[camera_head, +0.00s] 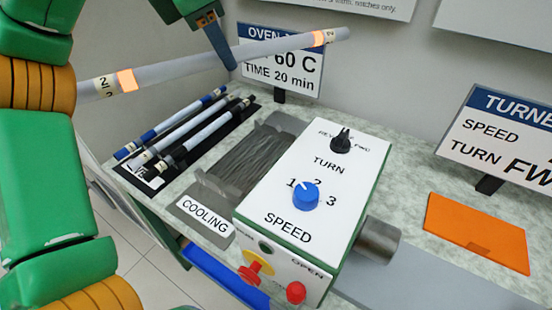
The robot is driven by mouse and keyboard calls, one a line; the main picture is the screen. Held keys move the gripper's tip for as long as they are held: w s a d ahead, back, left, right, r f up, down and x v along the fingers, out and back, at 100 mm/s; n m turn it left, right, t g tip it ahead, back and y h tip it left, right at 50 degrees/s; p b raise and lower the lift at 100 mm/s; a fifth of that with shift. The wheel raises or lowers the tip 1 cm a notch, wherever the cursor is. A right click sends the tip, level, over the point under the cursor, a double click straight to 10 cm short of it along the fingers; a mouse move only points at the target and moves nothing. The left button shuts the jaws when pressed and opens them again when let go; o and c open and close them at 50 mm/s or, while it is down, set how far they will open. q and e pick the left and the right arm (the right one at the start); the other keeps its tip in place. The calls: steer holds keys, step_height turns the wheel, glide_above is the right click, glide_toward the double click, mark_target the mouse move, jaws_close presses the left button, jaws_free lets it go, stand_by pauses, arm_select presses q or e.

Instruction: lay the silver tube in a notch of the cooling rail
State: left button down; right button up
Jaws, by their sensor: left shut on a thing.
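The silver tube (175,69) is a long pale grey rod with a glowing orange band and a label numbered 2 near each end. It hangs in the air at a slant, its right end higher, above the bench. My left gripper (222,52) is shut on it near its middle; one dark blue finger shows in front of the tube. The cooling rail (213,192) is a dark grey ridged block with a "COOLING" label, below and to the right of the gripper. Its notches look empty, and the white machine box hides part of its right side. My right gripper is out of view.
A black rack (196,164) with several rods lies left of the rail. The white machine box (268,205) with knobs stands close on the right. An oven sign (285,78) stands behind, partly covered by the tube. An orange mat (477,232) lies at right.

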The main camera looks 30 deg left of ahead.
arm_select(q)
steer(key=a+f+n+g+y+b, duration=0.1)
steer(key=a+f+n+y+b, duration=0.4)
steer(key=a+f, duration=1.05)
steer(key=w+d+f+b, duration=0.2)
steer(key=w+d+f, duration=0.1)
steer(key=d, duration=0.1)
steer(key=w+d+f+h+b, duration=0.1)
steer(key=w+d+f+b, duration=0.1)
steer(key=w+d+f, duration=0.1)
steer(key=w+d+f+h+b, duration=0.1)
steer(key=w+d+f, duration=0.2)
steer(key=d+f, duration=0.1)
steer(key=shift+w+d+f+b, duration=0.15)
steer(key=shift+d+f+b, duration=0.1)
steer(key=shift+d+b, duration=0.25)
steer(key=f, duration=0.3)
steer(key=shift+w+d+f+g, duration=0.1)
steer(key=shift+d+g, duration=0.15)
steer(key=shift+g, duration=0.05)
steer(key=shift+f, duration=0.2)
steer(key=shift+f+b, duration=0.15)
steer(key=shift+b, duration=0.15)
steer(key=c, duration=0.6)
jaws_free()
steer(key=shift+c, duration=0.2)
